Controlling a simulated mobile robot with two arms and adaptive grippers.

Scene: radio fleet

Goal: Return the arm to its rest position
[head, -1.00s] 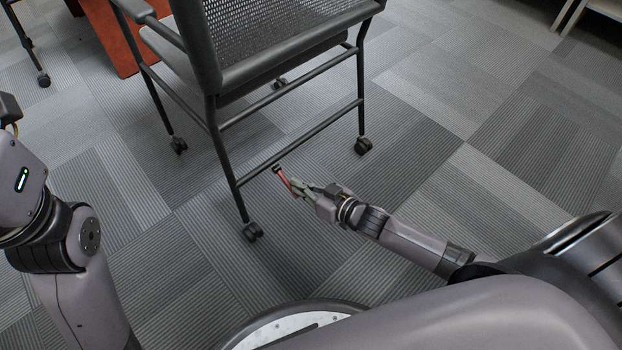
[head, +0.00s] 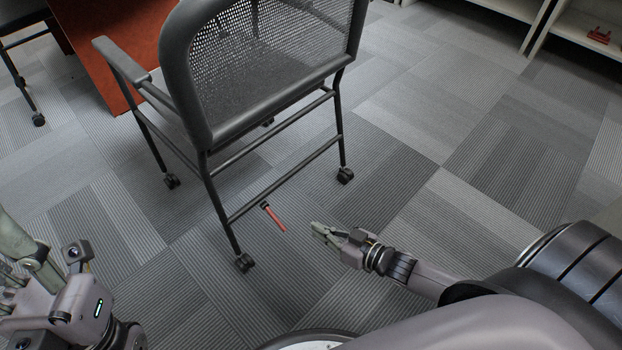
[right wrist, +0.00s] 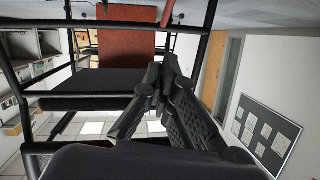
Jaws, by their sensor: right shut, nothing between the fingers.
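My right gripper (head: 318,229) is shut and empty, low over the carpet, right of the chair's lower bar. Its closed dark fingers also show in the right wrist view (right wrist: 160,82). A thin red stick-like object (head: 274,218) with a black end shows against the carpet by that bar, left of the right gripper and apart from it. My left gripper (head: 22,248) shows at the left edge, partly cut off. Whether its fingers are open or closed is unclear.
A black mesh-backed chair (head: 270,50) on casters stands just ahead of the right gripper. A red-brown desk (head: 100,50) is behind it. White shelves (head: 515,8) with a small red item (head: 599,35) stand at the far right. The carpet (head: 420,150) right of the chair is clear.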

